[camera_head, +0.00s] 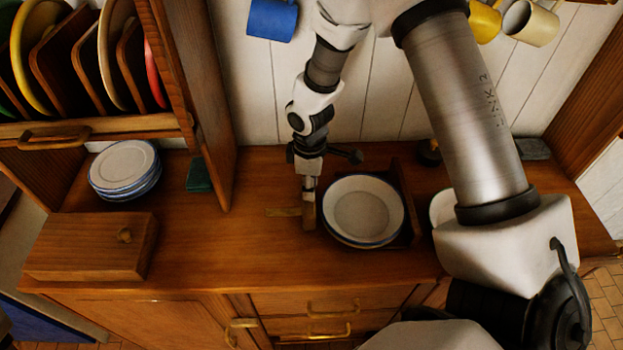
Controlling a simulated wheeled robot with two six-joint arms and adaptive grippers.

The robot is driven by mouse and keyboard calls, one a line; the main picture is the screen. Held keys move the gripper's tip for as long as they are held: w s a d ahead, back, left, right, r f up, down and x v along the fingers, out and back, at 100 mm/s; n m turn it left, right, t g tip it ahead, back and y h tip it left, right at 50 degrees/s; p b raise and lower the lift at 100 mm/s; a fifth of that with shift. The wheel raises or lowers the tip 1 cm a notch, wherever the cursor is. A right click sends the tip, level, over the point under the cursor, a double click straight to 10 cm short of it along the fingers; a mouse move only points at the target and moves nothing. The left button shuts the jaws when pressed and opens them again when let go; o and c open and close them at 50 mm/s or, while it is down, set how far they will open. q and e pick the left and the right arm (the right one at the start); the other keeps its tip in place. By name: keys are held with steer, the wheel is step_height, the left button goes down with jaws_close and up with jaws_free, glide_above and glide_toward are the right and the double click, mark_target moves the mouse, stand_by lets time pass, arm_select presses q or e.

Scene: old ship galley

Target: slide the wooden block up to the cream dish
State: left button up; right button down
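My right gripper (309,186) points straight down over the counter in the middle of the view, its fingers a narrow column. A small upright brown wooden block (309,217) is directly below the fingertips, close to the left rim of a cream dish with a dark blue rim (363,208). I cannot tell whether the fingers grip the block, touch it or sit just above or behind it. A second pale dish (440,207) is mostly hidden by my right arm. My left gripper is not in view.
A thin light wooden strip (283,212) lies left of the block. A plate stack (124,168) and a lidded wooden box (92,247) stand on the left. A plate rack (90,128) overhangs there. Bare counter (235,245) lies between box and block. Mugs hang above.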

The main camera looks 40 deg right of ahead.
steer(key=c, duration=0.8)
jaws_free()
steer(key=shift+f, duration=0.1)
steer(key=shift+s+d, duration=0.1)
steer(key=shift+d, duration=0.3)
step_height(320, 180, up, 12)
